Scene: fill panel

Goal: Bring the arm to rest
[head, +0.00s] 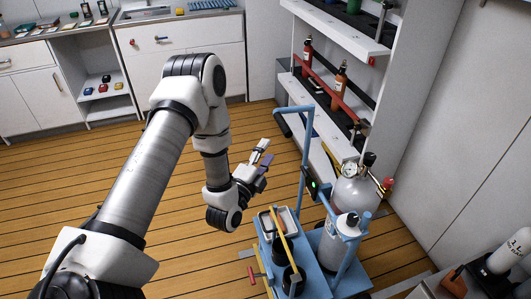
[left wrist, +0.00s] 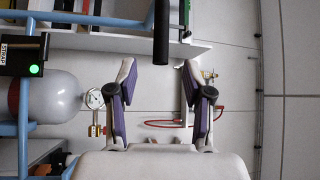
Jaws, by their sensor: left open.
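My left arm reaches in from the left in the head view. Its gripper (head: 261,163) is held above the wooden floor, just left of a blue cart frame. In the left wrist view the same gripper (left wrist: 158,80) shows its two purple-padded fingers spread apart with nothing between them. It is open and empty. My right gripper shows in neither view.
A pressure gauge (left wrist: 94,98) and green light (left wrist: 35,70) show close by. Floor at left is clear.

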